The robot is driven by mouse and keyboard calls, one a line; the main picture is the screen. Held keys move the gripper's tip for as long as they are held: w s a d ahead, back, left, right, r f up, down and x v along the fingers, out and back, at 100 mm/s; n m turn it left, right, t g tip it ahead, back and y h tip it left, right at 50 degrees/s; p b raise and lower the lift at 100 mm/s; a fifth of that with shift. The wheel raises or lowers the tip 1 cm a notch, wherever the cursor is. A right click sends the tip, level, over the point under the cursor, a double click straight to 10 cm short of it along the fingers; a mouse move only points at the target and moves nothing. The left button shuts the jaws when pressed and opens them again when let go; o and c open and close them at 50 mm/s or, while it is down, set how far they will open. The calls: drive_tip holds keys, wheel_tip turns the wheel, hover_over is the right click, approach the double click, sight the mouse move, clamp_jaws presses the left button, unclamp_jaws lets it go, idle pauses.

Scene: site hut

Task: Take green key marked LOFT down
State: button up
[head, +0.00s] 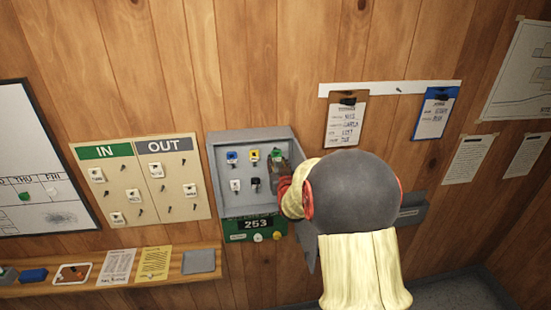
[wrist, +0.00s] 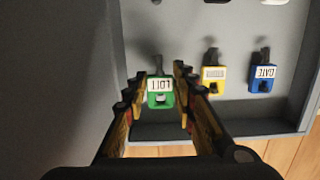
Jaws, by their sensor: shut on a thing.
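The green key marked LOFT (wrist: 160,92) hangs in the grey key box (wrist: 130,25), and its lettering appears upside down in the wrist view. In the head view the green key (head: 277,153) shows at the upper right inside the box (head: 213,175). My gripper (wrist: 164,90) has a finger on each side of the green tag and is shut on it. In the head view my gripper (head: 279,172) reaches into the box from the right, and my arm hides the box's right side.
Beside the green key hang a yellow key (wrist: 213,80) and a blue key marked GATE (wrist: 262,78). A white key (head: 235,185) and a black key (head: 256,183) hang lower. An IN/OUT board (head: 128,165) is left.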

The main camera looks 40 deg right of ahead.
drive_tip(key=shift+f+b+v, duration=0.15)
drive_tip(key=shift+b+v, duration=0.25)
drive_tip(key=shift+v, duration=0.75)
drive_tip(key=shift+f+b+v, duration=0.2)
drive_tip(key=shift+b+v, duration=0.15)
drive_tip(key=shift+v, duration=0.8)
